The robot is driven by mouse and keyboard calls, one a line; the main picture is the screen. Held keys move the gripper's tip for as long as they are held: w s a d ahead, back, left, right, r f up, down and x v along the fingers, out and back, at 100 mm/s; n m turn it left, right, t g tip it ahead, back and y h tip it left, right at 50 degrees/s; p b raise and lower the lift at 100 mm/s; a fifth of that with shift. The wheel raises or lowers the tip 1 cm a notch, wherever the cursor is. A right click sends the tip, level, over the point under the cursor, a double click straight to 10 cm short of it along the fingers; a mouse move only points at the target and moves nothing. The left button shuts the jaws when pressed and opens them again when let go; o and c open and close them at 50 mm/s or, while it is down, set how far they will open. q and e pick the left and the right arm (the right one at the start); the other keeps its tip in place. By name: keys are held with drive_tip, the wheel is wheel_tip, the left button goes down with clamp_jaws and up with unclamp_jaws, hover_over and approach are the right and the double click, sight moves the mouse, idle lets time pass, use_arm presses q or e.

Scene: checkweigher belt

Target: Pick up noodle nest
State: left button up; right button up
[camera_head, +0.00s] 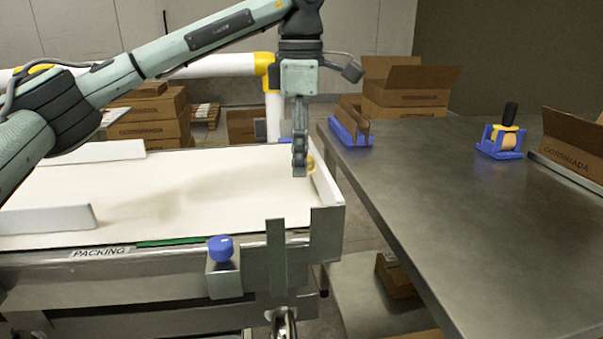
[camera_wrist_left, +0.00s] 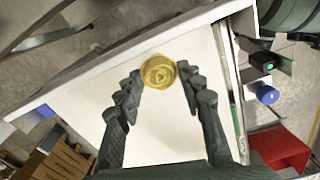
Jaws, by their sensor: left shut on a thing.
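The noodle nest is a small round yellow coil. In the left wrist view the noodle nest (camera_wrist_left: 158,72) sits between the two fingertips of my left gripper (camera_wrist_left: 160,77), with a finger on each side of it. In the head view my left gripper (camera_head: 300,170) points straight down at the right end of the white belt (camera_head: 170,195), and only a sliver of the noodle nest (camera_head: 311,162) shows behind the fingers. The gripper is shut on the nest. I cannot tell whether the nest still touches the belt. My right gripper is not in view.
A low white end wall (camera_head: 326,185) stands close beside the gripper. A blue knob (camera_head: 221,248) is at the belt's front. A steel table (camera_head: 450,210) to the right carries a blue tape dispenser (camera_head: 500,143), a blue holder (camera_head: 350,132) and an open carton (camera_head: 574,143).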

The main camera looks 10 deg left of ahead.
use_arm(q)
drive_tip(key=shift+s+a+r, duration=0.1)
drive_tip(key=shift+a+r, duration=0.15)
drive_tip(key=shift+r, duration=0.25)
drive_tip(key=shift+s+a+r, duration=0.1)
drive_tip(key=shift+a+r, duration=0.15)
drive_tip(key=shift+r, duration=0.2)
drive_tip(key=s+a, duration=0.3)
drive_tip(key=a, duration=0.5)
drive_tip(key=s+a+b, duration=0.1)
drive_tip(key=s+a, duration=0.3)
drive_tip(key=a, duration=0.5)
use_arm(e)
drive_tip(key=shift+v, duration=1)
use_arm(q)
drive_tip(key=shift+s, duration=0.15)
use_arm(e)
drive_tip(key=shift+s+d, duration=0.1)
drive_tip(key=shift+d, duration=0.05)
